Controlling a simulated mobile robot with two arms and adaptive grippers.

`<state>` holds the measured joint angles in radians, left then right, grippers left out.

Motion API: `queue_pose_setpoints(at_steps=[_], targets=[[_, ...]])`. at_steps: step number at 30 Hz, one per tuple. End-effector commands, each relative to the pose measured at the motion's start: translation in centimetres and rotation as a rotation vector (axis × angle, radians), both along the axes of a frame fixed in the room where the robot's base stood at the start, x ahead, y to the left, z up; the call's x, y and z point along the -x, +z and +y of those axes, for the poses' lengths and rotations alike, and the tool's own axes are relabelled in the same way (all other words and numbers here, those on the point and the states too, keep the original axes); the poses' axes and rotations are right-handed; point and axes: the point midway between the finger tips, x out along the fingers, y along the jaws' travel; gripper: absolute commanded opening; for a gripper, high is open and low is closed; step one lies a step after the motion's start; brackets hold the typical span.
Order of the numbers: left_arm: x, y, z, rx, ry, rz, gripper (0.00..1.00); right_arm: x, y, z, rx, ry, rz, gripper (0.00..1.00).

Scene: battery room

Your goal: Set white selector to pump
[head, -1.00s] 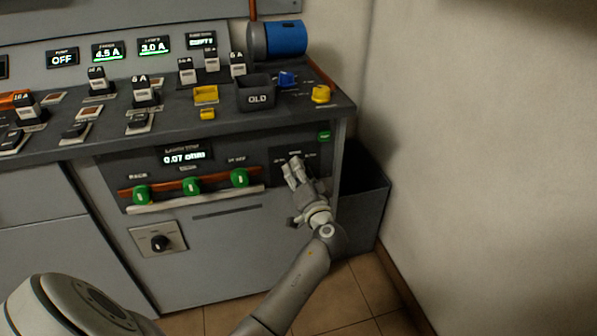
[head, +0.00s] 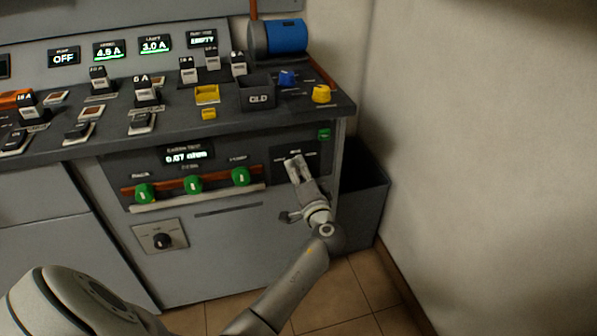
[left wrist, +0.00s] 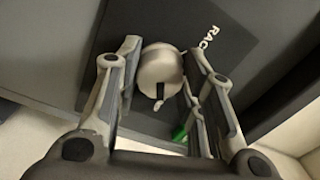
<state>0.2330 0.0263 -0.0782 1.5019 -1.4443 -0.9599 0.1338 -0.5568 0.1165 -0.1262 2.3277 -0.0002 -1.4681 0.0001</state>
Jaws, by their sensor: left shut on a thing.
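The white selector (left wrist: 160,66) is a round, pale knob with a dark pointer mark, set on a dark panel (head: 281,172) on the front of the bench. The left wrist view shows it between the two fingers of my left gripper (left wrist: 162,82), which is shut on it. Part of a label, "RAC", shows beside the knob. In the head view my left gripper (head: 294,165) is at that panel and hides the knob. The pump display (head: 64,58) reads OFF. My right gripper is not in view.
Green knobs (head: 241,176) sit on an orange bar left of my gripper. A black rotary knob (head: 162,241) is lower left. A dark bin (head: 365,200) stands close at the right, by the wall. The bench top holds several switches and fuses.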

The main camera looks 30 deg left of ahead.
Motion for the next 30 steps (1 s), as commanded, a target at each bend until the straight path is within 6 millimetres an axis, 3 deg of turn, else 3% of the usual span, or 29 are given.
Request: queue_pose_setpoints(at_steps=[4, 5, 9, 20, 25, 30], targets=[[0.0, -0.1, -0.1, -0.001, -0.002, 0.003, 0.12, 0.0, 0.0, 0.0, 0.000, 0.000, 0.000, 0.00], [0.0, -0.1, -0.1, -0.001, -0.002, 0.003, 0.40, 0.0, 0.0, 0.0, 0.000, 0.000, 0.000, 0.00], [0.0, -0.1, -0.1, 0.000, -0.002, 0.003, 0.58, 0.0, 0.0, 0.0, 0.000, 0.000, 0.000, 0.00], [0.2, -0.1, -0.3, 0.000, -0.001, 0.000, 0.58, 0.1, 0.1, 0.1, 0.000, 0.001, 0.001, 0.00], [1.6, -0.2, -2.0, 0.003, -0.001, 0.002, 0.58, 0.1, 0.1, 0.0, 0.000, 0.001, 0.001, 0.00], [4.0, -0.3, -4.9, 0.003, -0.003, 0.003, 0.58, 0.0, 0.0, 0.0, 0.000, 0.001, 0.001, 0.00]])
